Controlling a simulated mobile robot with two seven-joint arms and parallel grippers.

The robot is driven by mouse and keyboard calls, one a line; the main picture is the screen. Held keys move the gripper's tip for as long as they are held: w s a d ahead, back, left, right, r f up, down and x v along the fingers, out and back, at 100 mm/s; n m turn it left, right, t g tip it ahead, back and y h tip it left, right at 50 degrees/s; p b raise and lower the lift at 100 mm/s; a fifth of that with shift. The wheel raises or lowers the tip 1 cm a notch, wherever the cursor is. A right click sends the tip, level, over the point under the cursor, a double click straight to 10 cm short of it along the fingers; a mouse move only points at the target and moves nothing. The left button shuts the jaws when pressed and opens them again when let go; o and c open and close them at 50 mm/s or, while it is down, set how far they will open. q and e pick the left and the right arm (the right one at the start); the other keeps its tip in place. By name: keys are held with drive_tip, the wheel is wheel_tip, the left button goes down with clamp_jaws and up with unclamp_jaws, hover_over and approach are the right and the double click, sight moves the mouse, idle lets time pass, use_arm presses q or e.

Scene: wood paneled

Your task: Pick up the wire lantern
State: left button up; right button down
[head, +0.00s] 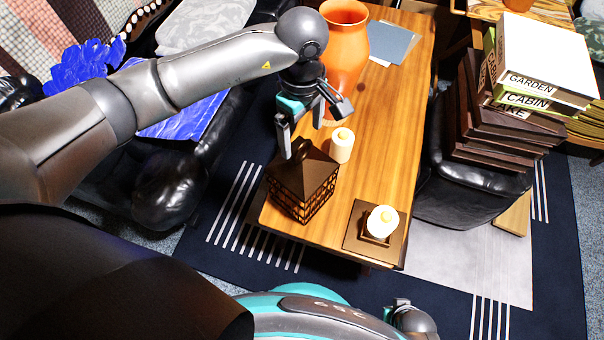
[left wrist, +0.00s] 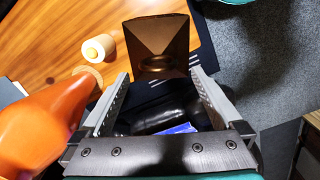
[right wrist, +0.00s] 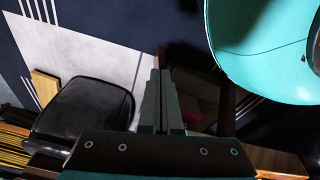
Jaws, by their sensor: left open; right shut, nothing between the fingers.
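The wire lantern (head: 302,182) is dark brown with a peaked roof and mesh sides. It stands upright at the near left end of the wooden table. In the left wrist view its roof and top ring (left wrist: 157,45) show just beyond the fingertips. My left gripper (head: 303,135) is open and empty above the lantern, with a finger close to its top; I cannot tell if they touch. In the left wrist view the open fingers (left wrist: 160,85) point toward the roof. My right gripper (right wrist: 165,80) is shut and empty, away from the lantern.
A cream candle (head: 341,146) stands just right of the lantern, and an orange vase (head: 346,45) stands behind. Another candle (head: 382,222) sits on a square brown holder (head: 357,240) at the near right corner. A black chair (head: 450,195) bears stacked books (head: 540,65).

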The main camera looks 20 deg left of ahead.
sight(302, 143)
use_arm(q)
drive_tip(key=f+b, duration=0.1)
drive_tip(key=f, duration=0.2)
drive_tip(key=shift+w+f, duration=0.1)
drive_tip(key=shift+w, duration=0.1)
drive_tip(key=shift+a+f+b, duration=0.1)
drive_tip(key=shift+f+b, duration=0.35)
drive_tip(key=shift+f, duration=0.5)
use_arm(e)
drive_tip(key=shift+w+a+r, duration=0.55)
drive_tip(key=shift+w+r, duration=0.1)
drive_tip(key=shift+r, duration=0.1)
drive_tip(key=shift+w+a+r, duration=0.5)
drive_tip(key=shift+w+r, duration=0.15)
drive_tip(key=shift+r, duration=0.05)
use_arm(q)
drive_tip(key=shift+c, duration=0.2)
clamp_jaws()
drive_tip(key=shift+r, duration=0.1)
